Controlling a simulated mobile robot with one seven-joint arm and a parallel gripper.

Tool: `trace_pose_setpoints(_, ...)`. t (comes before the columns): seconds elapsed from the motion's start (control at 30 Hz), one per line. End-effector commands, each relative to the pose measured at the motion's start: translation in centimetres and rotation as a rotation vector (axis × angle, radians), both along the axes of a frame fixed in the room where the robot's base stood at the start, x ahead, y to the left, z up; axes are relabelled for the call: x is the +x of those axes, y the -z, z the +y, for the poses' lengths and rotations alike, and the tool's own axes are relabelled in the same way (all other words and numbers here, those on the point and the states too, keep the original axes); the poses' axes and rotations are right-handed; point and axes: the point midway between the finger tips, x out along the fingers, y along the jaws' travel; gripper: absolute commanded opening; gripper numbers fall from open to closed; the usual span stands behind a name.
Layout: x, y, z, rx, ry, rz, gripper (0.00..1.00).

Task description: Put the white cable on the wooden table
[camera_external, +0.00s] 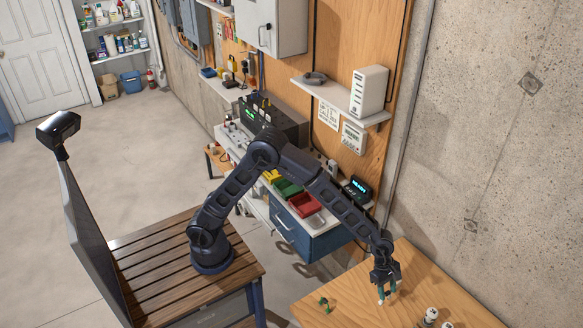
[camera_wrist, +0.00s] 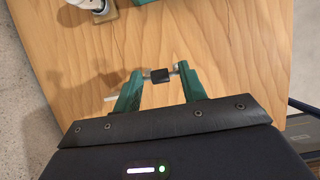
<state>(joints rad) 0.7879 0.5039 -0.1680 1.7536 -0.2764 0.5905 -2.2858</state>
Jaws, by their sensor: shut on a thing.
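My gripper (camera_external: 387,287) is low over the wooden table (camera_external: 345,293), fingers pointing down. In the wrist view its two green fingers (camera_wrist: 160,76) are closed on a small dark piece (camera_wrist: 160,76) with pale bits at either side. I cannot tell whether this piece is part of the white cable. A short pale strip (camera_wrist: 110,98) shows just left of the left finger, and a small white bit (camera_external: 381,295) shows by the fingertips in the external view. No long run of white cable is clearly visible.
White cylindrical items (camera_external: 431,315) stand at the table's near right. A small green and dark object (camera_external: 324,303) lies left of my gripper. A concrete wall (camera_external: 490,150) rises behind the table. A blue drawer cabinet (camera_external: 305,236) is beyond it. Bare wood surrounds the fingers.

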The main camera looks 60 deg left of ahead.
Motion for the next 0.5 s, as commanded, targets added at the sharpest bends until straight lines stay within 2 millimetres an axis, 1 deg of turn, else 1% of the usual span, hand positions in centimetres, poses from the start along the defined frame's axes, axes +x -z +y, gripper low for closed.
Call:
trace_pose_setpoints(0.03, 0.0, 0.9, 0.0, 0.001, 0.0, 0.002, 0.2)
trace_pose_setpoints(0.1, 0.0, 1.7, 0.0, 0.0, -0.001, 0.0, 0.2)
trace_pose_setpoints(0.37, 0.0, 3.2, 0.0, 0.0, -0.001, 0.0, 0.2)
trace_pose_setpoints(0.5, 0.0, 5.0, 0.0, 0.001, 0.0, 0.002, 0.2)
